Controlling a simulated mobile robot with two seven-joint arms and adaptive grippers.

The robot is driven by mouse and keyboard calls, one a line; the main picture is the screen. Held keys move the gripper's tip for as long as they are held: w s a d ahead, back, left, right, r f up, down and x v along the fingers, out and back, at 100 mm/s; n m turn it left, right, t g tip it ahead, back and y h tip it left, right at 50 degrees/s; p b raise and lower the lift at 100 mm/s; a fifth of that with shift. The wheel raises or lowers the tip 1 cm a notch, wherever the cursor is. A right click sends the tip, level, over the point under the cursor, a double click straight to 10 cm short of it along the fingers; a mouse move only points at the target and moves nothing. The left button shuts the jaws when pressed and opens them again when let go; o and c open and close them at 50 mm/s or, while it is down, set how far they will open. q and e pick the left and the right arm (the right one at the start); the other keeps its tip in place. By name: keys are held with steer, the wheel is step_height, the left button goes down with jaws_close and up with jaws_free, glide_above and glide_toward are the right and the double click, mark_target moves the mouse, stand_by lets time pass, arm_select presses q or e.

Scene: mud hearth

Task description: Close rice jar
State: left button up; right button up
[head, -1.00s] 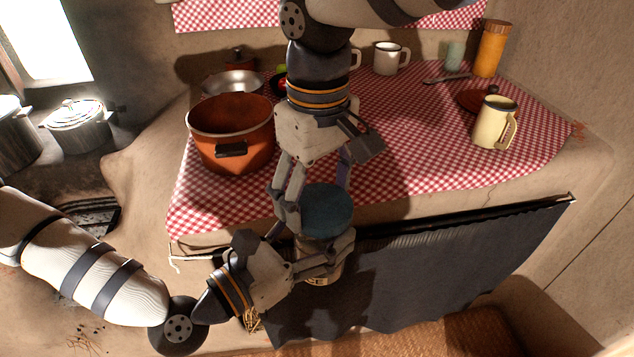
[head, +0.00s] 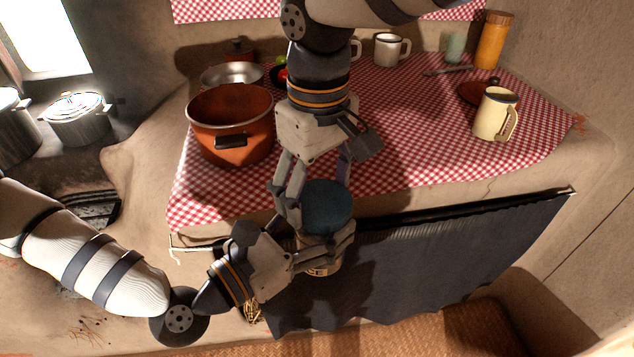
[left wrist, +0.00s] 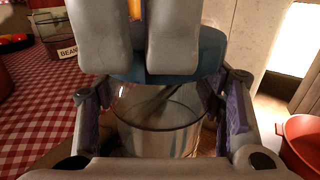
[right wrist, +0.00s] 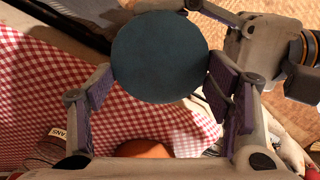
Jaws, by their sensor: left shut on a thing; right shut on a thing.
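The jar (left wrist: 160,130) is clear glass and its round rim shows in the left wrist view. My left gripper (head: 327,254) is shut around the jar, in front of the counter edge. A round blue lid (head: 328,205) is directly over the jar; it also shows from above in the right wrist view (right wrist: 159,57). My right gripper (head: 312,200) reaches down from above and is shut on the lid's sides. In the left wrist view the lid appears just above the rim; I cannot tell whether they touch. The fingers hide much of the jar, and its contents are unclear.
The counter has a red checkered cloth (head: 400,150). An orange pot (head: 215,130) stands at its left, a cream mug (head: 495,115) at its right, and a white mug (head: 388,50) at the back. A dark curtain (head: 450,250) hangs below the front edge.

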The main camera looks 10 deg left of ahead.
steer(key=m, duration=0.3)
steer(key=shift+w+d+m, duration=0.15)
steer(key=shift+m, duration=0.25)
steer(key=m, duration=0.4)
steer(key=shift+d, duration=0.2)
steer(key=m, duration=0.5)
steer(key=shift+d, duration=0.15)
steer(key=m, duration=0.4)
steer(key=shift+m, duration=0.3)
steer(key=m, duration=0.3)
steer(key=shift+d+m, duration=0.15)
steer(key=shift+m, duration=0.15)
steer(key=m, duration=0.3)
steer(key=shift+s+d+m, duration=0.1)
steer(key=shift+s+m, duration=0.15)
steer(key=shift+m, duration=0.05)
steer(key=m, duration=0.3)
steer(key=shift+s+f+m, duration=0.1)
steer(key=shift+s+m, duration=0.05)
steer(key=shift+m, duration=0.15)
steer(key=m, duration=0.3)
steer(key=shift+s, duration=0.15)
steer(key=m, duration=0.4)
steer(key=shift+s+m, duration=0.15)
steer(key=shift+m, duration=0.15)
